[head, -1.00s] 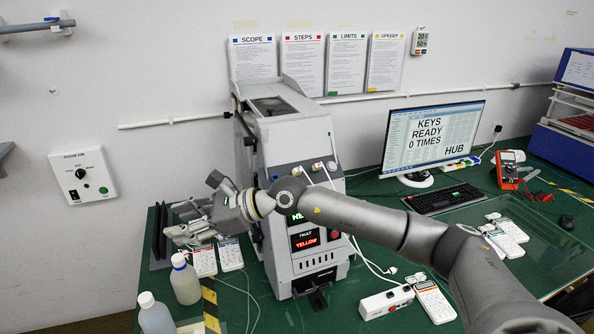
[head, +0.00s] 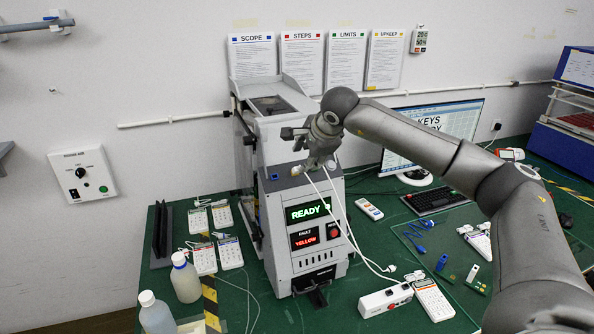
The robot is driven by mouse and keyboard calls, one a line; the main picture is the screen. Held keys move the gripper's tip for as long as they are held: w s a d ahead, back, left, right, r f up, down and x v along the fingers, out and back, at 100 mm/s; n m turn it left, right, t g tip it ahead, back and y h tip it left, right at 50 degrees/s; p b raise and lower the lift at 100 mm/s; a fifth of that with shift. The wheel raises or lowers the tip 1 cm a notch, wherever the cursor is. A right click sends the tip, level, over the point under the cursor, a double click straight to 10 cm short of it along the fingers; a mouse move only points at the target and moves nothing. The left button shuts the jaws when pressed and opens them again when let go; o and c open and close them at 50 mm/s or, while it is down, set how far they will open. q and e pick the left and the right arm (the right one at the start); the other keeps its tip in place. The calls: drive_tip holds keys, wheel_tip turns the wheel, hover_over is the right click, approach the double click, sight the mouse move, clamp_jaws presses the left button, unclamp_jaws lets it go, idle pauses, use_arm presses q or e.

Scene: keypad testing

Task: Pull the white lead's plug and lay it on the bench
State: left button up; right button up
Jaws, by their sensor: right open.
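Thin white leads (head: 338,212) run from the top front edge of the grey test machine (head: 298,255) down its face to the bench (head: 345,316). My right gripper (head: 312,167) points down at that edge, by the upper ends of the leads. It is open; its fingers hide part of the edge, and I cannot tell whether they touch a plug. A white plug-like end (head: 296,171) shows just left of the fingers. White connector ends (head: 390,268) lie on the bench right of the machine. My left gripper is out of view.
The machine's display (head: 308,212) reads READY, with YELLOW under FAULT. A white box (head: 386,302) and a keypad (head: 433,301) stand front right. Bottles (head: 185,280) and several keypads (head: 204,259) stand left. My right arm covers part of the monitor (head: 455,120).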

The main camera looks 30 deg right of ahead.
sight(298, 168)
drive_tip(key=shift+f, duration=0.1)
drive_tip(key=shift+b+x, duration=1.4)
drive_tip(key=shift+x, duration=3.1)
drive_tip(key=shift+w+a, duration=0.1)
drive_tip(key=shift+a, duration=0.05)
clamp_jaws()
